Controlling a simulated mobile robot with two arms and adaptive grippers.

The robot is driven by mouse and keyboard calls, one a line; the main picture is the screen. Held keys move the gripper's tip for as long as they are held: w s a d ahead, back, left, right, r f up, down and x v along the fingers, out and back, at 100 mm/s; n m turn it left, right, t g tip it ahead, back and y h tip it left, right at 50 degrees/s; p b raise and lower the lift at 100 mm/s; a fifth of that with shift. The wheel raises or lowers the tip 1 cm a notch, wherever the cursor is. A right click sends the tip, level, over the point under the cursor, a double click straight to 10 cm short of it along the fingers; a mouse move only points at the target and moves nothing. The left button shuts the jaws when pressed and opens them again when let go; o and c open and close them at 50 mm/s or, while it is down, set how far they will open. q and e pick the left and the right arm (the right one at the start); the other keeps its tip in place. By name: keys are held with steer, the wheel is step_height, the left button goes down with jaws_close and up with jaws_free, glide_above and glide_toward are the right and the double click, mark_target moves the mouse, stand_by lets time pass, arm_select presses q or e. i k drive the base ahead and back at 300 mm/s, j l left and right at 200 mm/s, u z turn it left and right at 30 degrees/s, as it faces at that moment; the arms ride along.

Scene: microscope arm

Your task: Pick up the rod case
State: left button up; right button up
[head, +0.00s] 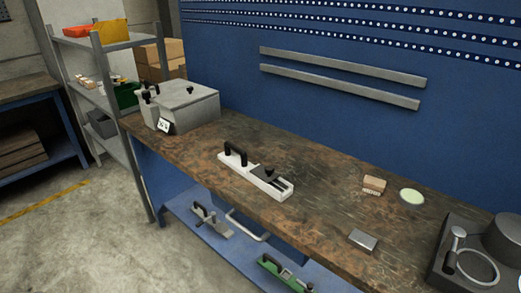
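No thing in the head view is clearly marked as the rod case, and I cannot tell for sure which one it is. A long white device (266,184) with a black arched handle at its left end and a black knob lies on the workbench (315,215), near the middle. On the lower shelf (245,248), a long green item (272,264) with a dark handle lies partly cut off by the bottom edge of the view. Neither of my grippers is in view.
A large grey box (193,103) with black fittings stands at the bench's left end. A small wooden block (374,184), a pale round dish (411,196), a small metal box (362,240) and dark grey equipment (463,255) are to the right. A grey fixture (211,222) lies on the lower shelf.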

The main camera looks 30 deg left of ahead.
mark_target(279, 189)
steer(key=i+j+z, duration=0.1)
steer(key=j, duration=0.45)
steer(key=i+j, duration=0.2)
steer(key=j, duration=0.4)
steer(key=i+j+z, duration=0.15)
steer(key=j, duration=0.95)
steer(key=i+j+z, duration=0.15)
steer(key=j, duration=0.45)
